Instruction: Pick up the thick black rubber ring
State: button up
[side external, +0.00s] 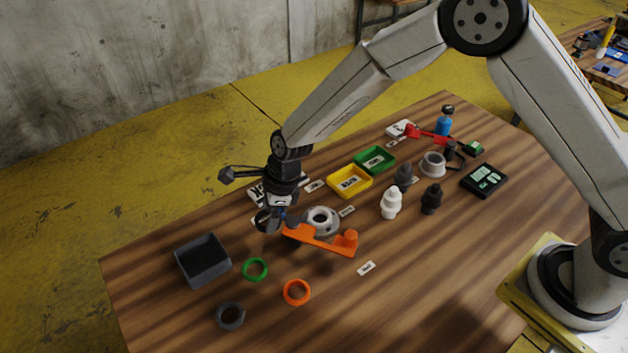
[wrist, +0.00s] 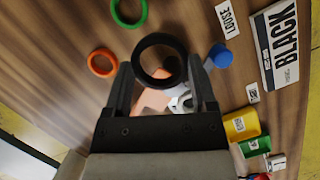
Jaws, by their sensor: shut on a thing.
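The thick black rubber ring (wrist: 160,38) is between my gripper's two fingers in the wrist view, with its open middle facing the camera. My gripper (wrist: 160,76) is shut on it. In the side view my gripper (side external: 272,217) hangs over the table, left of the orange holder. The ring shows there as a dark round shape (side external: 264,222) at the fingertips, partly hidden. It appears held above the tabletop, though the exact height is hard to tell.
An orange holder (side external: 320,240) and a grey flanged part (side external: 322,219) are close on the right. A green ring (side external: 255,260), an orange ring (side external: 297,282), a dark grey ring (side external: 230,328) and a black box (side external: 203,272) are in front. The front right table is mostly clear.

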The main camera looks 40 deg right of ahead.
jog(key=s+d+r, duration=0.2)
jog(key=s, duration=0.3)
jog(key=shift+r, duration=0.25)
jog(key=shift+d, duration=0.1)
dwell(0.4)
jog(key=w+d+r+m, duration=0.1)
jog(key=w+d+m, duration=0.2)
jog(key=d, duration=0.7)
jog(key=shift+w+d+r+t, duration=0.2)
jog(key=shift+w+d+t, duration=0.05)
jog(key=shift+w+t, duration=0.15)
jog(key=shift+f, duration=0.15)
jog(key=shift+f, duration=4.2)
jog(key=shift+f, duration=0.55)
